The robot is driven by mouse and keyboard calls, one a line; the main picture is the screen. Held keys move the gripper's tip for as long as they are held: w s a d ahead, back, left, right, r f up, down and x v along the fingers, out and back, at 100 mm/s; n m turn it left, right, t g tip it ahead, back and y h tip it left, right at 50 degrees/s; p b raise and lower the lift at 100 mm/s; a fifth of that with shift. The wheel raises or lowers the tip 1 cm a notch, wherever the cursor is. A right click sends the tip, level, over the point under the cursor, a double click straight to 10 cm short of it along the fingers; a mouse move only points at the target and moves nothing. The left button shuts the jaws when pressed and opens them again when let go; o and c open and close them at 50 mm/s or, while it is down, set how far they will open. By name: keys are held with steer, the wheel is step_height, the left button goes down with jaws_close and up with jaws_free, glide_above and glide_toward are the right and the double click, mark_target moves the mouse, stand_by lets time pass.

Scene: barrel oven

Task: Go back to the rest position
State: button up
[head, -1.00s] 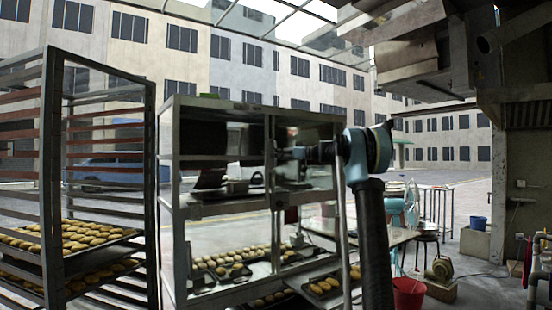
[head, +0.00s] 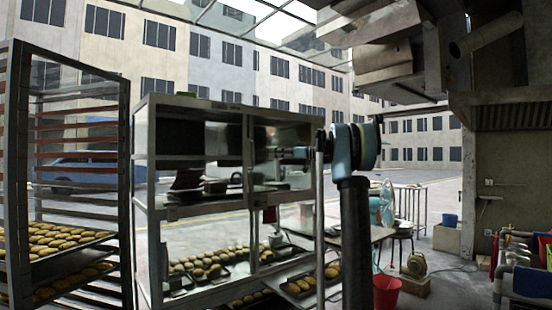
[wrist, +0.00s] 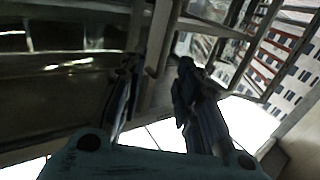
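My arm (head: 353,220) stands upright right of the metal cabinet (head: 228,205) in the head view, its blue wrist joint near the cabinet's upper right. My gripper (head: 288,155) points left toward the upper shelf opening and is small and dark there. In the wrist view my gripper (wrist: 157,78) shows two dark fingers apart with a gap between them. Nothing is seen held. A metal post shows beyond the gap; I cannot tell how near it is. The rest position is not marked in any view.
A tall rack (head: 125,200) with trays of buns (head: 50,240) stands at left. Trays of buns also sit low in the cabinet. A table (head: 375,233), a red bucket (head: 386,292) and a stool (head: 399,236) stand right of the arm.

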steer(key=s+a+f+m+g+h, duration=0.1)
steer(key=s+f+m+h, duration=0.25)
steer(key=s+f, duration=0.95)
steer(key=s+f+m+g+h, duration=0.3)
steer(key=s+f, duration=0.5)
steer(key=s, duration=0.8)
steer(key=s+d+f+m+h, duration=0.2)
steer(key=s+d+f+h, duration=0.1)
steer(key=s+f, duration=0.6)
steer(key=s+d+f+m+h, duration=0.2)
steer(key=s+d+f+h, duration=0.2)
steer(key=s+f, duration=0.6)
steer(key=s+d+f+m+h, duration=0.3)
steer(key=s+d+f, duration=0.4)
steer(key=s+f, duration=0.3)
step_height(320, 180, down, 3)
steer(key=shift+r, duration=0.1)
steer(key=shift+s+h, duration=0.1)
steer(key=shift+h, duration=0.15)
steer(key=shift+w+f, duration=0.2)
steer(key=shift+w, duration=0.25)
